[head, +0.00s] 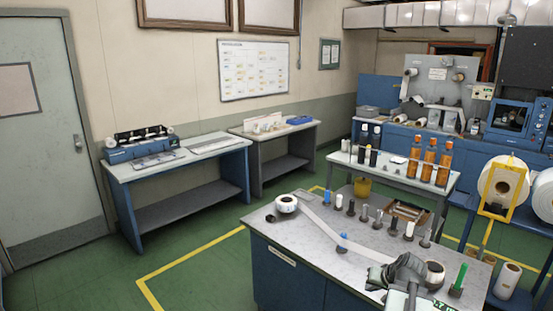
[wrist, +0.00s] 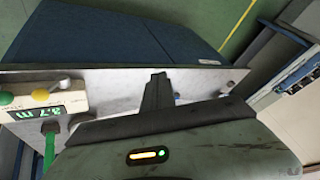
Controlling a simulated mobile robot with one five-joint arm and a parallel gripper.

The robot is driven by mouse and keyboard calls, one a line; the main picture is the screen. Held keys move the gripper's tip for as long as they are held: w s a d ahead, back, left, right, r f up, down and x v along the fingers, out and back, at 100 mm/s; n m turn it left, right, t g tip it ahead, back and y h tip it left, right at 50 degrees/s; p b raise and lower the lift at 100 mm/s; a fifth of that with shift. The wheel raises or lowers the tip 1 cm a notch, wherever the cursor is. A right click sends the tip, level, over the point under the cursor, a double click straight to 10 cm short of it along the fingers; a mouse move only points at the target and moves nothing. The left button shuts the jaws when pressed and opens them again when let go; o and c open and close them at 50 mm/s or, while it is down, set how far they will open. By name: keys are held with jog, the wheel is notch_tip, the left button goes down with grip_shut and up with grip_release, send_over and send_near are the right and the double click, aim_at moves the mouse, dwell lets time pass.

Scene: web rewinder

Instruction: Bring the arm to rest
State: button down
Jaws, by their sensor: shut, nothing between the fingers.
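My gripper (wrist: 158,80) shows in the wrist view with its dark fingers together and nothing between them. It points over the pale worktop of the blue bench. In the head view that bench (head: 270,222) stands at the front, and a grey, jointed shape at its front right looks like part of my arm. I cannot make out the fingertips there.
A counter box with a green display (wrist: 50,120) and coloured buttons sits left of my gripper in the wrist view. In the head view, a white roll (head: 287,203), several small posts and a green upright piece (head: 459,277) stand on the bench. Open green floor (head: 205,270) lies left.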

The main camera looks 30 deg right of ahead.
jog(key=w+a+f+n+g+y, duration=0.1)
jog(key=w+a+n, duration=0.1)
jog(key=w+a, duration=0.5)
jog(key=w+a+n+y, duration=0.1)
jog(key=w+a+n, duration=0.15)
jog(key=a, duration=0.85)
jog(key=w+a+f+n+g+y, duration=0.15)
jog(key=w+a, duration=0.35)
jog(key=a, duration=0.5)
jog(key=a+n+g, duration=0.2)
jog(key=a+n, duration=0.1)
jog(key=a, duration=1.4)
jog(key=s+f+g+h, duration=0.1)
jog(key=s+g+h, duration=0.1)
jog(key=s, duration=0.3)
jog(key=shift+s+a+f, duration=0.15)
jog(key=shift+s+f, duration=0.15)
jog(key=shift+s, duration=0.1)
